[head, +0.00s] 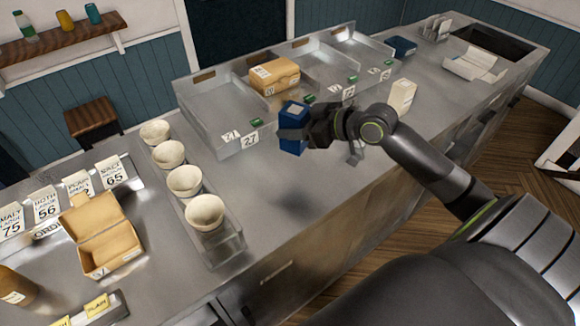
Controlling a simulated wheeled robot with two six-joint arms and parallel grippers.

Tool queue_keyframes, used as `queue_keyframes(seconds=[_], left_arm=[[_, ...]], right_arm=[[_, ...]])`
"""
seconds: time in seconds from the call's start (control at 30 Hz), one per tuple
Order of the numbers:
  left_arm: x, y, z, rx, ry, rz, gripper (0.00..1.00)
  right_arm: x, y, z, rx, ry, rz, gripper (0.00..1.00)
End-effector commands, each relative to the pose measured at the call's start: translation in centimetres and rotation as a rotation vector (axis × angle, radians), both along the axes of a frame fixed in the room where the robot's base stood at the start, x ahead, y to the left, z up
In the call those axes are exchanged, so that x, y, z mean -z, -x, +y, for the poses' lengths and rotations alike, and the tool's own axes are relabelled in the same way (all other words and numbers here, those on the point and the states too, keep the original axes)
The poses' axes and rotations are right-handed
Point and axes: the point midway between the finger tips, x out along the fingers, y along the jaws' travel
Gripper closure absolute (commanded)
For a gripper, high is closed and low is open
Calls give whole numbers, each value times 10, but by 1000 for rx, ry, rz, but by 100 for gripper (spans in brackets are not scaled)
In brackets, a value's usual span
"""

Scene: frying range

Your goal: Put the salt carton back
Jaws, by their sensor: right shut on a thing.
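My right gripper (308,130) reaches in from the right and is shut on a small blue carton (293,128) with a pale patch on top. It looks like the salt carton, but I cannot read its label. The carton is held above the steel counter (330,185), in front of the tray labelled 27. A dark shadow falls on the counter below. The gripper's fingers hide part of the carton's right side. My left gripper is not in view.
Steel trays (208,92) line the back of the counter; one holds a brown box (274,75). A cream carton (401,96) stands to the right. Pale cups (185,180) stand in a rack at left, near an open cardboard box (95,235). The counter's front middle is clear.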

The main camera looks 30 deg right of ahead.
Motion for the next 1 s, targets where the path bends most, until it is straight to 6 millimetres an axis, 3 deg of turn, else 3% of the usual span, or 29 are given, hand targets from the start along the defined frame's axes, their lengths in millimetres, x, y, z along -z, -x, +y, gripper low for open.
queue_keyframes(seconds=[0.13, 0.4, 0.8, 1.0], left_arm=[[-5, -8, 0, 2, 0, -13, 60], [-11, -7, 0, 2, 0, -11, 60], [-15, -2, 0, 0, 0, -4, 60], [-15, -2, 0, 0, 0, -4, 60]], right_arm=[[1, -8, -10, 34, -6, -7, 75], [48, -8, -11, 38, -6, -8, 75], [91, -8, -11, 36, -4, -8, 75], [94, -8, -10, 34, -2, -11, 75]])
